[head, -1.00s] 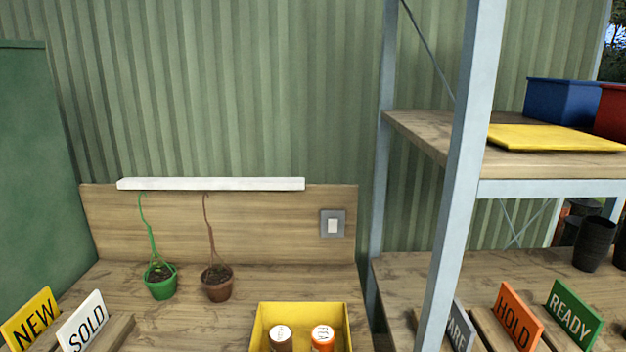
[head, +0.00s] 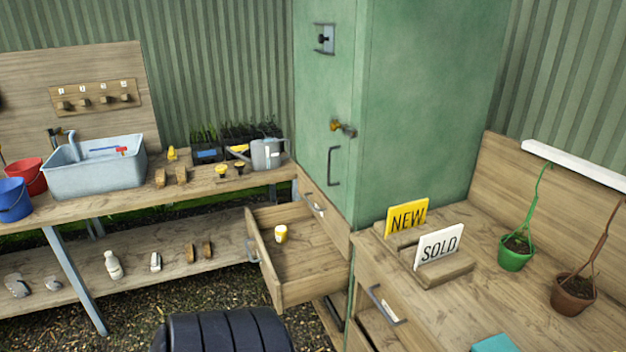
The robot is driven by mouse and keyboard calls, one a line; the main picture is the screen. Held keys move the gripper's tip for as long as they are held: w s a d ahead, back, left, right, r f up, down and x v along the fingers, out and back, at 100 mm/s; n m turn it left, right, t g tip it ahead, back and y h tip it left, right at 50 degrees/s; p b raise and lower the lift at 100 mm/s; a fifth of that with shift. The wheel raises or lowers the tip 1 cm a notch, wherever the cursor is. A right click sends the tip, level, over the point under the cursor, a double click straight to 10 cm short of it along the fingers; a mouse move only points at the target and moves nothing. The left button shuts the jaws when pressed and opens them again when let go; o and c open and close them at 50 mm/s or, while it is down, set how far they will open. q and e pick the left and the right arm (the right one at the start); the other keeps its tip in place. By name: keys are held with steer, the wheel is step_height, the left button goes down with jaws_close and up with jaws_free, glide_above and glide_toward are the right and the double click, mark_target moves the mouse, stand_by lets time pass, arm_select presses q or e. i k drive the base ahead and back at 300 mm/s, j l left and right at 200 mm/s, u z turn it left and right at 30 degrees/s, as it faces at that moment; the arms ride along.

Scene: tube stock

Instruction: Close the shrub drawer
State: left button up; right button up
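A wooden drawer (head: 283,292) stands pulled out in the middle of the head view, left of the green cabinet. A small yellow pot or tin with a white top (head: 281,234) stands inside it. The drawer's front faces left, with a grey handle (head: 252,250) on it. No label is readable, so I cannot tell whether this is the shrub drawer. Another grey handle (head: 384,304) shows on the front of the right bench; I cannot tell whether its drawer is shut. Neither of my grippers is in view.
A green cabinet (head: 420,100) stands behind the drawer. The left bench holds a grey basin (head: 95,168), buckets, seedling trays and a watering can (head: 268,153). The right bench holds NEW (head: 406,217) and SOLD (head: 439,246) signs and two potted plants.

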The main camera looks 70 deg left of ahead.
mark_target(308, 267)
steer(key=u, duration=2.55)
steer(key=i+j+z, duration=0.2)
steer(key=i, duration=0.35)
steer(key=i+j+z, duration=0.2)
steer(key=i, duration=0.3)
steer(key=j, duration=0.1)
